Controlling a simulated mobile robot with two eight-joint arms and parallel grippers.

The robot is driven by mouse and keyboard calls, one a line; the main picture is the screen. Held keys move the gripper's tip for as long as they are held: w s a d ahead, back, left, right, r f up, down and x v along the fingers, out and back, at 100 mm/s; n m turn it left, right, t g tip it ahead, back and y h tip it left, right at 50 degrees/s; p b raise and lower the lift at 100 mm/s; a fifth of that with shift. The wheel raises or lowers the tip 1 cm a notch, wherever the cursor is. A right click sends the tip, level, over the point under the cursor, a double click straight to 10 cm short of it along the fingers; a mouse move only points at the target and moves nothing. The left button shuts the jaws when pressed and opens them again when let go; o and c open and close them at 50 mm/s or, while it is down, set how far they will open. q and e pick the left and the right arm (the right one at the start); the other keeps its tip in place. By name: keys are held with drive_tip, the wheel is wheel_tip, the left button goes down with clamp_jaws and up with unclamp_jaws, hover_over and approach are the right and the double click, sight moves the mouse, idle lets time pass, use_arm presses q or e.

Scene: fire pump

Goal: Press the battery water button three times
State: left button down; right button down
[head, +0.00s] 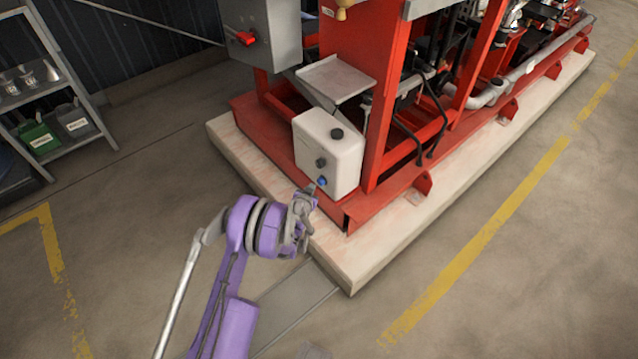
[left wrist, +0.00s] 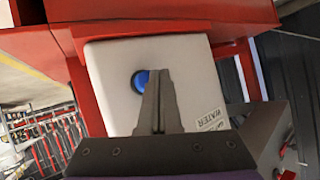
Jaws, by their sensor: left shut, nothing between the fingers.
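The battery water box (head: 328,152) is a white container on the red pump frame, with dark round caps on its top and front. A blue button (head: 322,181) sits low on its front face. In the left wrist view the box (left wrist: 205,75) fills the middle, with a label reading "WATER" at its lower right, and the blue button (left wrist: 140,81) is partly hidden behind my fingers. My left gripper (head: 312,188) is shut and empty, its tips right by the button. I cannot tell whether they touch it. My right gripper is in neither view.
The red pump frame (head: 400,157) stands on a pale concrete plinth (head: 375,252). A grey control box with a red handle (head: 246,38) is above and left of the white box. A shelf (head: 50,95) with bins stands at far left. The floor in front is clear.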

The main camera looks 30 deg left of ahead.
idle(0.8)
use_arm(q)
drive_tip(key=shift+w+d+b, duration=0.2)
drive_tip(key=shift+w+b, duration=0.15)
drive_tip(key=shift+w, duration=0.05)
drive_tip(key=shift+w+d+b, duration=0.3)
drive_tip(key=shift+w+b, duration=0.2)
drive_tip(key=shift+w, duration=0.25)
idle(0.8)
idle(0.3)
drive_tip(key=shift+s+a+p, duration=0.2)
drive_tip(key=shift+s+a, duration=0.05)
drive_tip(key=shift+s, duration=0.35)
drive_tip(key=shift+s+a+p, duration=0.15)
drive_tip(key=shift+s+a, duration=0.05)
drive_tip(key=shift+s, duration=0.4)
drive_tip(key=shift+s+a+p, duration=0.25)
drive_tip(key=shift+s+a, duration=0.1)
drive_tip(key=shift+s, duration=0.4)
drive_tip(key=shift+s+a+p, duration=0.25)
drive_tip(key=shift+s+a, duration=0.05)
drive_tip(key=shift+s, duration=0.5)
drive_tip(key=shift+s+a+p, duration=0.25)
drive_tip(key=shift+s+a, duration=0.1)
drive_tip(key=shift+s, duration=0.4)
